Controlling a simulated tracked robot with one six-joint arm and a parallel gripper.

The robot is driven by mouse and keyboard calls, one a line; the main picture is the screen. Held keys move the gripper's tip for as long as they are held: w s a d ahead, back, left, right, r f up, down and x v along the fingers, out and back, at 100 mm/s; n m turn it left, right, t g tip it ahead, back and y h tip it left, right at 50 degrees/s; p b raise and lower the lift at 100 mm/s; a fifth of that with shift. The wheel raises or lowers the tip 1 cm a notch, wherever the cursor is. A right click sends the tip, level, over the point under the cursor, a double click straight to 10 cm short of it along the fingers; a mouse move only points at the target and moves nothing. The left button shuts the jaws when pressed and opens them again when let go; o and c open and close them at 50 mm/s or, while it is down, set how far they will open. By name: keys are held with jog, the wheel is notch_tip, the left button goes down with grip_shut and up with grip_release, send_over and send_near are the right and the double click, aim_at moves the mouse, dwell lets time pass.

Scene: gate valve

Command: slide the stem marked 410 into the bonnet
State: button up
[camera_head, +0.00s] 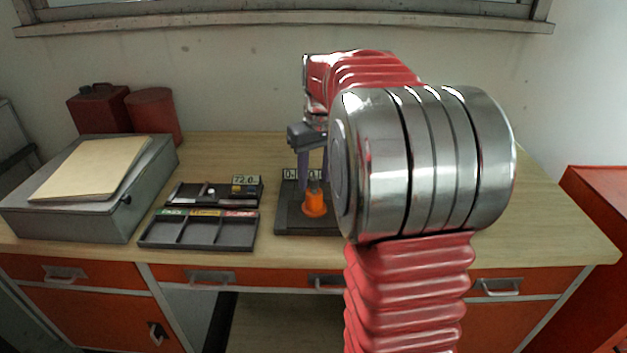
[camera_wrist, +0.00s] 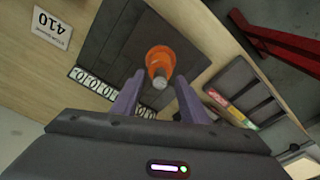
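The orange bonnet (camera_head: 314,204) stands upright on a dark base plate (camera_head: 290,222) and also shows in the wrist view (camera_wrist: 160,57). A thin grey stem (camera_wrist: 159,78) sticks up out of its top. Whether it bears the mark 410 or how deep it sits cannot be told. My gripper (camera_wrist: 159,77) is above the bonnet, pointing down. Its two purple fingers are apart, on either side of the stem, with visible gaps to it. A white card reading 410 (camera_wrist: 52,28) lies beside the base plate in the wrist view. My arm hides the table right of the bonnet in the head view.
A three-compartment tray (camera_head: 198,247) with coloured labels lies left of the base plate, a dark holder with a number display (camera_head: 245,181) behind it. A grey box (camera_head: 125,215) with folders stands further left, red containers (camera_head: 153,112) behind. A counter strip (camera_wrist: 93,83) edges the base plate.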

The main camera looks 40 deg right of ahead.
notch_tip(320, 180, up, 12)
jog(key=s, duration=0.1)
jog(key=shift+s, duration=0.2)
jog(key=shift+f, duration=0.15)
dwell(0.9)
jog(key=s+a+f+m, duration=0.2)
jog(key=a+f, duration=0.1)
jog(key=f, duration=0.4)
jog(key=s+a+f+n+t, duration=0.1)
jog(key=s+a+f+t, duration=0.1)
jog(key=s+a, duration=0.6)
jog(key=s+a+f+n+t, duration=0.2)
jog(key=s+a, duration=0.7)
jog(key=a, duration=0.5)
jog(key=shift+f, duration=0.85)
